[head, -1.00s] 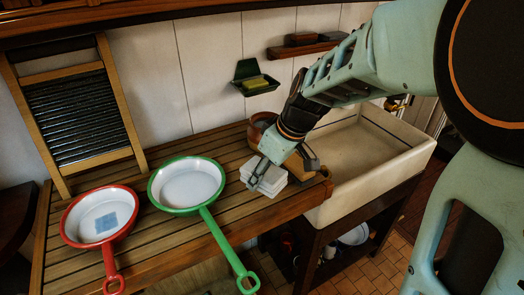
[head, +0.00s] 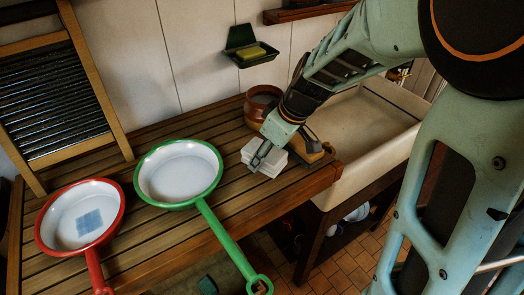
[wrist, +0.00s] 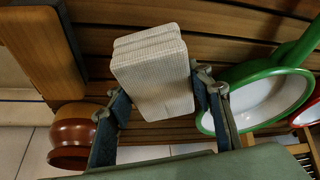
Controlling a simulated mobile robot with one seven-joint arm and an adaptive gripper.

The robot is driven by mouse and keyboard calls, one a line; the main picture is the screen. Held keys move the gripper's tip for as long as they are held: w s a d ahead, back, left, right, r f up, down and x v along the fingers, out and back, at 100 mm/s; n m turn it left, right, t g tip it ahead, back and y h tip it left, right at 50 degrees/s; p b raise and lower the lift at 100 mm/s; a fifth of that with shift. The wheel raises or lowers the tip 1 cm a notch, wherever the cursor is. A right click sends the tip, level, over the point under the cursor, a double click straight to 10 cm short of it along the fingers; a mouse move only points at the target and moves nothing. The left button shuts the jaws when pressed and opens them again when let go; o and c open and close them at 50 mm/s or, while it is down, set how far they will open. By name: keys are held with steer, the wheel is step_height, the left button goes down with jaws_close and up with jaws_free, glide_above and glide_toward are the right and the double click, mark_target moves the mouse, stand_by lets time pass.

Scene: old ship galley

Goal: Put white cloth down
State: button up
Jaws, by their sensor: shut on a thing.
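The white cloth (head: 268,160) is a thick folded stack near the right end of the slatted wooden counter. It also shows between the two fingers in the wrist view (wrist: 152,75). My gripper (head: 262,157) points down and is shut on the white cloth, one finger on each side of it in the wrist view (wrist: 160,95). The cloth is at or very close to the slats; I cannot tell whether it touches them. Part of it is hidden behind the fingers in the head view.
A green-rimmed white pan (head: 180,172) lies left of the cloth. A red-rimmed pan (head: 62,225) holds a blue cloth (head: 89,223). A brown pot (head: 262,103) stands behind my gripper, and a stone sink (head: 365,130) lies right. A washboard (head: 60,100) leans on the wall.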

steer(key=f, duration=0.1)
steer(key=f+b, duration=0.1)
steer(key=shift+w+f, duration=0.3)
steer(key=shift+f, duration=0.05)
steer(key=shift+a+f+b, duration=0.1)
steer(key=shift+f+b, duration=0.2)
steer(key=shift+f, duration=0.2)
steer(key=shift+f, duration=0.15)
steer(key=o, duration=1)
